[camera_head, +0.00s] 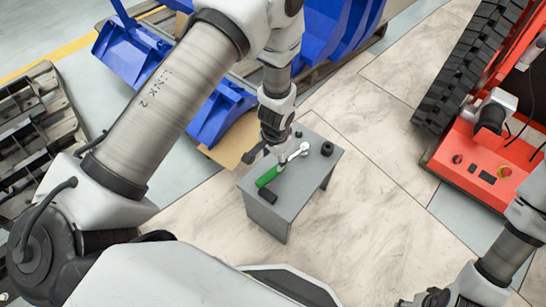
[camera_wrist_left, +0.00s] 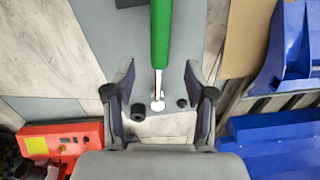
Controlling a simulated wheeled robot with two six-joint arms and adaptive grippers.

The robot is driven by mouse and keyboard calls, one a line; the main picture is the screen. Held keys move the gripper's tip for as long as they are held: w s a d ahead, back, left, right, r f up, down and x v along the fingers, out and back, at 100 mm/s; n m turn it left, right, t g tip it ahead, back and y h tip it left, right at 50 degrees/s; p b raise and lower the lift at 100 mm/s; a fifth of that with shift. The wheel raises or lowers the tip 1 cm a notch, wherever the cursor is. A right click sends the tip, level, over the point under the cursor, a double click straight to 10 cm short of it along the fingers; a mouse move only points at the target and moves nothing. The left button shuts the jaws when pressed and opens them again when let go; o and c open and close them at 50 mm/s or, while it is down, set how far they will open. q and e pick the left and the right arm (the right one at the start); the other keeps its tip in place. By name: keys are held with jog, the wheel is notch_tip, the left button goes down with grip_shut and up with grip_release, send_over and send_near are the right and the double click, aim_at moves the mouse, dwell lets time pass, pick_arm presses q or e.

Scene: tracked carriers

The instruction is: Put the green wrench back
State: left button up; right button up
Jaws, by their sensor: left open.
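The green wrench (camera_head: 268,177) has a green handle and a silver ratchet head. It lies on the grey table (camera_head: 313,176), the head toward the back right. In the left wrist view, the wrench (camera_wrist_left: 160,40) runs down from the top edge, its silver head between my fingers. My left gripper (camera_head: 262,149) is above the table's left side, over the wrench. In the left wrist view, the left gripper (camera_wrist_left: 160,85) is open, its fingers on either side of the wrench and apart from it. My right gripper (camera_head: 428,299) shows only partly at the bottom edge.
On the table are a black socket (camera_head: 327,148), a small black piece (camera_head: 298,134) and a black block (camera_head: 268,196). Blue parts (camera_head: 222,112) lie on a pallet behind. A red tracked carrier (camera_head: 478,172) stands at right. The floor between is clear.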

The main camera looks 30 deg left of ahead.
pick_arm(q)
notch_tip(320, 180, up, 4)
jog(key=shift+f+p, duration=0.1)
jog(key=shift+p, duration=0.6)
pick_arm(e)
notch_tip(320, 180, up, 3)
jog(key=shift+f, duration=0.1)
pick_arm(q)
jog(key=s+a+f+n, duration=0.1)
jog(key=s+f+n, duration=0.1)
jog(key=s, duration=0.8)
jog(key=s+a+f+n, duration=0.2)
jog(key=s, duration=0.9)
jog(key=shift+s+f+h, duration=0.2)
jog(key=shift+s+h, duration=0.05)
jog(key=shift+h, duration=0.05)
notch_tip(320, 180, up, 20)
jog(key=p, duration=2)
jog(key=shift+r+p, duration=0.25)
jog(key=shift+p, duration=0.05)
pick_arm(e)
notch_tip(320, 180, up, 21)
jog(key=shift+f, duration=0.15)
